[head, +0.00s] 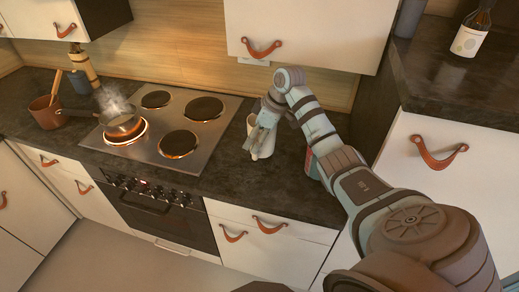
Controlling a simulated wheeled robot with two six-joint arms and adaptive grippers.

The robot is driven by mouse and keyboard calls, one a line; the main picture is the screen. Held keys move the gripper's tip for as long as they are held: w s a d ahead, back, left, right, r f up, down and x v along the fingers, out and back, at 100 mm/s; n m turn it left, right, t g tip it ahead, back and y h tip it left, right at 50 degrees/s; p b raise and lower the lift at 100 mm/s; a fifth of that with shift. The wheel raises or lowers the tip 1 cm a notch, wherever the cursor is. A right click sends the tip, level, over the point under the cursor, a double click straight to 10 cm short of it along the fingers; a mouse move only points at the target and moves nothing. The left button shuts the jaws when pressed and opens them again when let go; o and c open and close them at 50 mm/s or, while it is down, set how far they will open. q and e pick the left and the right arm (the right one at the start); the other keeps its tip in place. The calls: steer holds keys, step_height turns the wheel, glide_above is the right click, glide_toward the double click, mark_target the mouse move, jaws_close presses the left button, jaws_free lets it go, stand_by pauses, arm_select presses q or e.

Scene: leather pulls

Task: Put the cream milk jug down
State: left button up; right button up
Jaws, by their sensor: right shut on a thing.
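The cream milk jug (267,147) is upright at the dark counter, just right of the stove. My right gripper (262,133) is shut on the jug from above and behind, with its fingers covering part of the jug's side. The jug's base is close to the counter top (222,185); I cannot tell whether it touches. My left gripper is not in view.
A steaming pan (123,125) sits on a glowing burner of the stove (158,152). A brown pot (46,112) with utensils stands at the far left. A dark bottle (470,35) stands on the raised counter at right. Counter right of the stove has bare room.

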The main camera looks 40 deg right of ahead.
step_height(320, 180, down, 8)
steer(key=b, duration=0.3)
steer(key=shift+f, duration=0.2)
steer(key=shift+r, duration=0.25)
jaws_close()
steer(key=o, duration=1.6)
jaws_free()
steer(key=shift+f, duration=0.1)
steer(key=shift+c, duration=0.2)
steer(key=v, duration=1.2)
